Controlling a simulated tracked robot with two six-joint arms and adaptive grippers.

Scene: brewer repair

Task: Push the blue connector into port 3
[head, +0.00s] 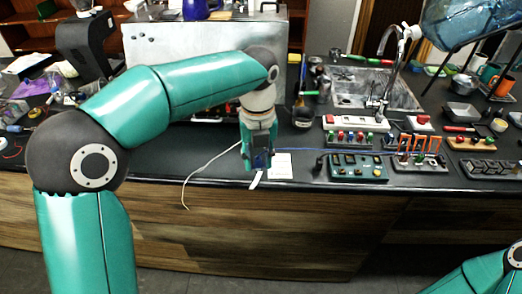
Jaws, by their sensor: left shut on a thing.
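My left gripper (257,162) points down at the counter's front edge, left of the port boards. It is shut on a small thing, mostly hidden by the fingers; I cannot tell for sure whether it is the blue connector. A thin blue cable (310,151) runs right from beside the gripper across the counter. A white strip (256,180) shows just below the fingertips. A green board (357,167) with several dark sockets lies to the right, apart from the gripper; port numbers are unreadable. My right gripper is out of view.
A white cable (196,177) hangs over the counter edge. A white card (281,166) lies right of the gripper. Behind stand a metal brewer housing (190,45), a board with red and green knobs (352,130), orange loops (420,142) and a sink (350,88).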

